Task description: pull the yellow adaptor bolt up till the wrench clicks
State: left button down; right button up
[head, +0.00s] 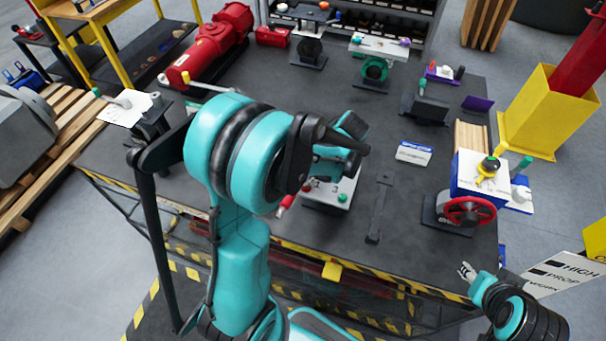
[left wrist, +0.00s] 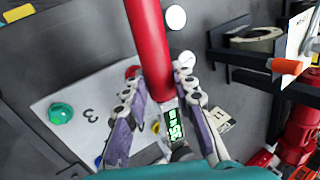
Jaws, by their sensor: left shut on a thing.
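In the left wrist view, my left gripper (left wrist: 160,84) has its fingers on either side of a red round handle (left wrist: 151,45) and is shut on it. A small green-lit display (left wrist: 174,124), apparently the wrench's, sits at the handle's near end; its digits are too small to read. In the head view my teal left arm hides this gripper; a bit of red (head: 286,203) shows beside the arm. My right gripper (head: 466,270) is off the table at lower right.
A grey panel box (head: 331,198) with a green button stands mid-table, partly behind my arm. A dark flat bar (head: 379,210) lies right of it. The actuator carries a red handwheel (head: 468,211). A yellow bin (head: 546,115) stands behind right. The table between has free room.

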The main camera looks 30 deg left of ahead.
pick_arm(q)
jog(key=shift+f+b, duration=0.95)
jog(key=shift+f, duration=0.05)
jog(key=shift+a, duration=0.1)
dwell(0.3)
jog(key=shift+s+a+m+t, duration=0.1)
jog(key=shift+a+m+t, duration=0.4)
jog(key=shift+a+m, duration=0.5)
jog(key=shift+a, duration=0.1)
jog(key=shift+a+m, duration=0.3)
jog(key=shift+m, duration=0.1)
jog(key=shift+b, duration=0.3)
jog(key=shift+r, duration=0.15)
